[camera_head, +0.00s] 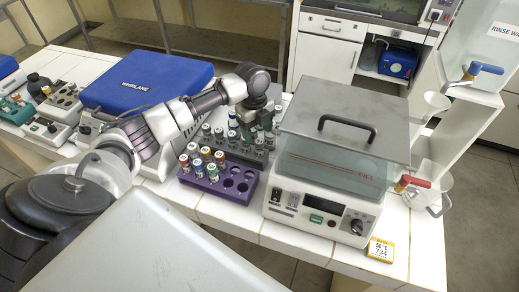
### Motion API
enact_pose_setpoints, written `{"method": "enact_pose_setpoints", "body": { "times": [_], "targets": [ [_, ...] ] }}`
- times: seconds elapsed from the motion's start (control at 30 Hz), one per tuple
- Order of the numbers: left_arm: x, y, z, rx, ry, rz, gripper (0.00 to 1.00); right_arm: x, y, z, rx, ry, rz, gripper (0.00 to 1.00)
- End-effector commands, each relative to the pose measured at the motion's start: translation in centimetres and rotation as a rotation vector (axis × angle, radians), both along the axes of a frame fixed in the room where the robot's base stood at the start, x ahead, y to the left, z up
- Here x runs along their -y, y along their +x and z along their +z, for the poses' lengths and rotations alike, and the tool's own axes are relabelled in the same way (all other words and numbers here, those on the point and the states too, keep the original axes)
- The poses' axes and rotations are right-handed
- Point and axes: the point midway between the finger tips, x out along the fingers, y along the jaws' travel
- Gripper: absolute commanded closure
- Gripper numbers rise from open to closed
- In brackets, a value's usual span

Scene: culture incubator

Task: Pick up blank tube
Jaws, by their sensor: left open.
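My left gripper (262,118) points down over the back right of a dark grey rack (236,153). It is open, and its fingers are close to the tubes there. I cannot tell whether it touches one. Several tubes with grey and pale caps (219,134) stand upright in this rack. A purple rack (213,187) in front holds several tubes with coloured caps (206,153) on its left side. Its right holes are empty. I cannot make out which tube is the blank one; labels are too small to read. My right gripper is not in view.
A water bath (339,128) with a handled lid stands close to the right of the racks. A blue-lidded centrifuge (148,79) is behind my left arm. A yellow timer (381,249) lies near the front edge. White tabletop (225,223) is bare in front of the purple rack.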

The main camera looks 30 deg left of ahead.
Motion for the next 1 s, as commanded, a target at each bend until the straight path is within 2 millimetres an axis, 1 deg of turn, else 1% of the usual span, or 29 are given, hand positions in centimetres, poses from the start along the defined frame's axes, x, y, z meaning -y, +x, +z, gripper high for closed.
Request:
{"method": "enact_pose_setpoints", "body": {
  "times": [0.17,0.2,0.3,0.4,0.6,0.67,0.93,0.97,1.0],
  "targets": [
    [0.6,-0.1,-2.3,-0.006,-0.001,0.001,0.39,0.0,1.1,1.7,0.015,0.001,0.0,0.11],
    [0.7,-0.2,-3.0,-0.006,0.0,0.0,0.39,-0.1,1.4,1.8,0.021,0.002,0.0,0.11],
    [0.8,-0.2,-4.2,-0.004,-0.001,0.001,0.39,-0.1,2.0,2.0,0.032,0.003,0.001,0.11],
    [0.8,-0.2,-4.8,-0.002,0.001,0.001,0.39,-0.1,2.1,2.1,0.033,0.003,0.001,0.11],
    [0.8,-0.2,-4.9,-0.002,0.001,0.0,0.39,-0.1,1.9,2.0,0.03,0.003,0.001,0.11],
    [0.8,-0.2,-4.9,-0.002,0.001,0.0,0.47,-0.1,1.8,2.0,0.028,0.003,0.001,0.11],
    [0.8,-0.2,-4.8,-0.001,0.0,0.0,0.88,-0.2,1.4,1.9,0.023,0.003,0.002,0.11],
    [0.8,-0.2,-4.8,-0.001,0.0,0.0,0.92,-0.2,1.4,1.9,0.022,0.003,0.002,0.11],
    [0.8,-0.2,-4.8,-0.001,0.0,0.0,0.92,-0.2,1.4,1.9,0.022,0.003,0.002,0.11]
  ]
}}
